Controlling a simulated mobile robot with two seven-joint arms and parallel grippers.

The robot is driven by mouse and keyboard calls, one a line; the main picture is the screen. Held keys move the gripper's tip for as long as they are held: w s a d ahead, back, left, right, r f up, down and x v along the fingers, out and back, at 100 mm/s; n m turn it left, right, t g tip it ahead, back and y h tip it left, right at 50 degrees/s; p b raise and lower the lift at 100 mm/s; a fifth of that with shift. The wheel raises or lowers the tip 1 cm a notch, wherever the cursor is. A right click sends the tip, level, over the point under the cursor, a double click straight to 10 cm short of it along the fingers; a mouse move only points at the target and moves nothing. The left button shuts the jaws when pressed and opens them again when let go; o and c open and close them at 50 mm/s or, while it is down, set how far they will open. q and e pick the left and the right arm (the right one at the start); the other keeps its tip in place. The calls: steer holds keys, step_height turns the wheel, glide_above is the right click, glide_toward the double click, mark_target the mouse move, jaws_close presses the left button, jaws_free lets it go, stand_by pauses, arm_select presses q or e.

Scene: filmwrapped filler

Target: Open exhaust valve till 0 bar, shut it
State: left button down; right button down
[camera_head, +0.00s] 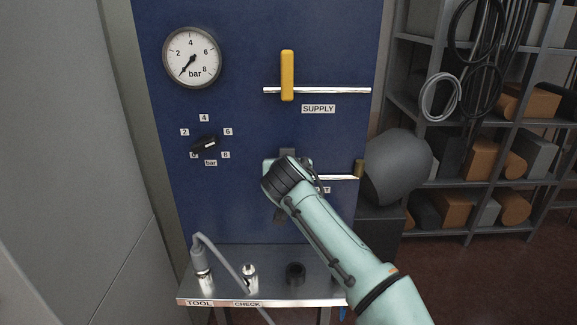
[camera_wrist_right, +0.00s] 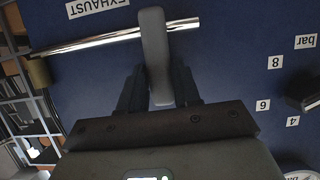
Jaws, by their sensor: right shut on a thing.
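The round pressure gauge (camera_head: 192,58) is at the panel's top left. Its needle points to the lower left, at about the 0 end of the scale. The grey exhaust valve handle (camera_wrist_right: 155,50) stands crosswise to its shiny pipe (camera_wrist_right: 100,40) in the right wrist view, near the EXHAUST label (camera_wrist_right: 95,6). My right gripper (camera_wrist_right: 160,88) is shut on this handle. In the head view my right gripper (camera_head: 287,172) covers most of the valve and part of its label. My left gripper is not in view.
The yellow SUPPLY handle (camera_head: 287,75) stands upright across its pipe (camera_head: 340,91). A black regulator knob (camera_head: 204,144) sits below the gauge. A metal shelf (camera_head: 270,289) carries fittings and a grey hose (camera_head: 222,258). Racks (camera_head: 480,130) stand at the right.

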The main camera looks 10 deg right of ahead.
steer(key=c, duration=0.9)
jaws_free()
steer(key=shift+a, duration=0.15)
steer(key=b+v, duration=0.3)
steer(key=v, duration=1)
steer(key=shift+s+b, duration=0.2)
steer(key=shift+b, duration=0.15)
